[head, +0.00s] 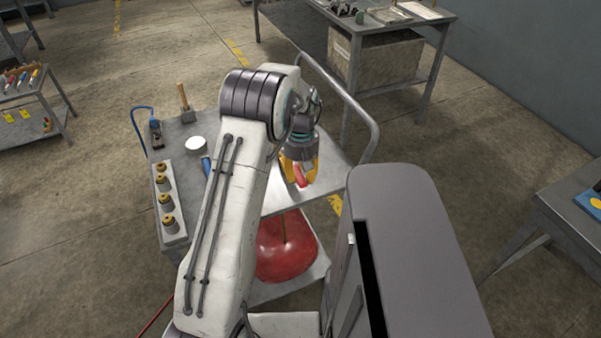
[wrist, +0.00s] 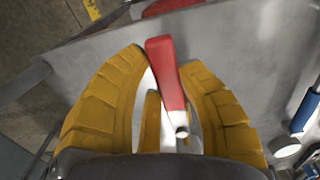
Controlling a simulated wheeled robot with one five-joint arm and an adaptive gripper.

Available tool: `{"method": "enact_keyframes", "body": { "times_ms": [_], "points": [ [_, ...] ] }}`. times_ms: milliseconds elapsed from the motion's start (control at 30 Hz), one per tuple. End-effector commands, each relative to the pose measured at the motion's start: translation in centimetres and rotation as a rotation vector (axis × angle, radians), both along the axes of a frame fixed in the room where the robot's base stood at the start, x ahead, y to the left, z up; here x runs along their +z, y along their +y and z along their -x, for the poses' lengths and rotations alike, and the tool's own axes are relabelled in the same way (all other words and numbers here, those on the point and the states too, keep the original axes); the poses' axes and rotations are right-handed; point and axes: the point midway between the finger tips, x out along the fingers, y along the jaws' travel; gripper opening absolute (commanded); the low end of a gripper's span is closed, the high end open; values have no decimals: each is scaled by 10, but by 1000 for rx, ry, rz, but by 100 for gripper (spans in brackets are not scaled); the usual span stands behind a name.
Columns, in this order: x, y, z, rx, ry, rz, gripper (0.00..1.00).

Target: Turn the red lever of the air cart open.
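The air cart is a grey metal cart (head: 325,187) with a red tank (head: 285,250) on its lower shelf. The red lever (head: 301,176) is on its top, partly hidden by my gripper. My gripper (head: 300,168) points down over the cart top. In the wrist view, the lever (wrist: 165,65) runs between the two yellow fingers of my gripper (wrist: 164,58), its near end by a small round pale-ended part. The fingertips close in on both sides of the lever and look to be against it. The lever's mounting is mostly hidden.
A grey block with several yellow-brown knobs (head: 168,210), a white round lid (head: 196,146), a mallet (head: 186,103) and a blue-hosed tool (head: 156,133) are on the left of the cart. A curved handrail (head: 357,115) rises on the right. A workbench (head: 352,28) stands behind.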

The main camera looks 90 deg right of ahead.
Motion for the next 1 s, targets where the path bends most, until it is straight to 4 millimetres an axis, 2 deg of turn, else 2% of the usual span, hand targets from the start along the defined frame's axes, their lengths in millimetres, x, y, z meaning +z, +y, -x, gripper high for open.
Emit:
{"method": "enact_keyframes", "body": {
  "times_ms": [33,300,633,767,1000],
  "points": [
    [-2,1,0,1,-2,-4,38],
    [-1,0,0,-1,-1,-1,61],
    [5,0,0,-2,1,1,61],
    [19,-1,0,-2,2,4,61],
    [59,-1,1,-2,1,5,61]
  ]
}}
